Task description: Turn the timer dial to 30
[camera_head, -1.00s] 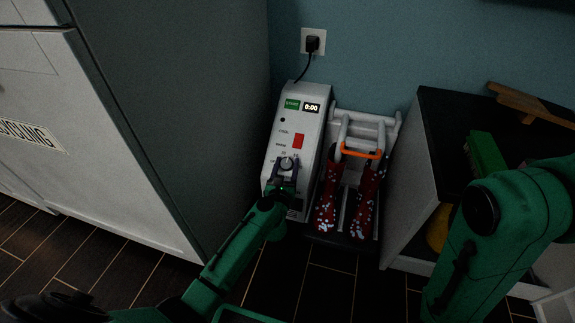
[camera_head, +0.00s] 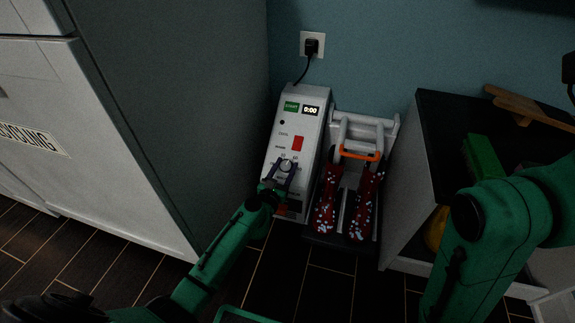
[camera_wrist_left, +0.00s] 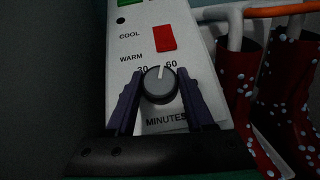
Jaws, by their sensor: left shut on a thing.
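The timer dial (camera_head: 286,166) is a grey knob low on the white control panel of the boot dryer (camera_head: 301,127). In the left wrist view the dial (camera_wrist_left: 160,85) has a white pointer mark that stands nearly upright, between the printed 30 on its left and 60 on its right. My left gripper (camera_head: 281,172) is shut on the dial, with one dark purple finger on each side, as the left wrist view of the gripper (camera_wrist_left: 158,92) shows. The panel's display (camera_head: 311,110) reads 0:00. My right gripper does not show clearly; only my right arm is in view.
Red spotted boots (camera_head: 329,202) stand on the dryer's rack, right of the panel, below an orange bar (camera_head: 360,155). A grey cabinet side (camera_head: 185,110) is close on the left. A dark-topped cabinet (camera_head: 437,125) holding a green box (camera_head: 484,158) stands right.

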